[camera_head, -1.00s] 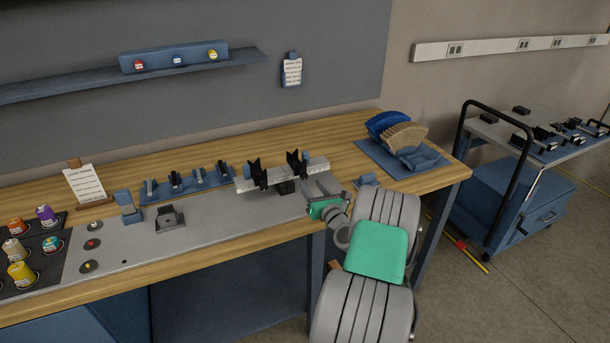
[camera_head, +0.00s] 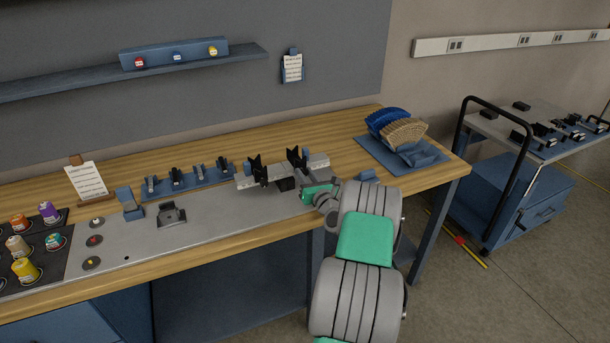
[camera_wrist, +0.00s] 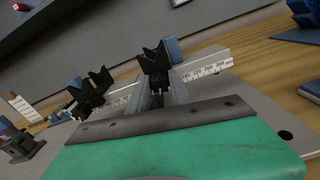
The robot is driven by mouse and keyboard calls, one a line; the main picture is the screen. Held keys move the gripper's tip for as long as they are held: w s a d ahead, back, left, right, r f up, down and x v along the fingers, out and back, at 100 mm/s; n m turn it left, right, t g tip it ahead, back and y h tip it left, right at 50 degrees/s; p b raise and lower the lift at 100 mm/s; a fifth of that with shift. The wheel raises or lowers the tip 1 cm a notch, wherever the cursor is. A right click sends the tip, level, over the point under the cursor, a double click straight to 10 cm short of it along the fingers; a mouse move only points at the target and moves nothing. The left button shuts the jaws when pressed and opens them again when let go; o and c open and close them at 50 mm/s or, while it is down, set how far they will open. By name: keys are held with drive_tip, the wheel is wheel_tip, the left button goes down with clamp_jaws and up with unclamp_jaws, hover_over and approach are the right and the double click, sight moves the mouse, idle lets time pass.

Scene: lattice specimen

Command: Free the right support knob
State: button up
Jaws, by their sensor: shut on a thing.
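The right support is a black V-shaped block (camera_head: 297,158) on the pale rail (camera_head: 318,161). In the wrist view, this support (camera_wrist: 154,58) stands straight ahead of my gripper (camera_wrist: 160,88), by the rail's printed scale. A small dark knob (camera_wrist: 157,99) shows below it, between my two grey fingers. My gripper is shut on this knob, which the fingers partly cover. In the head view, my gripper (camera_head: 292,188) reaches the front of the rail from the right, and the knob is hidden there. The left support (camera_head: 257,168) stands farther left on the rail.
A blue rack (camera_head: 190,183) with several small black-and-grey parts stands left of the rail. A blue mat (camera_head: 375,150) with fan-shaped pieces lies to the right. The plate's front is mostly clear.

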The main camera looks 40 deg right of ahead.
clamp_jaws()
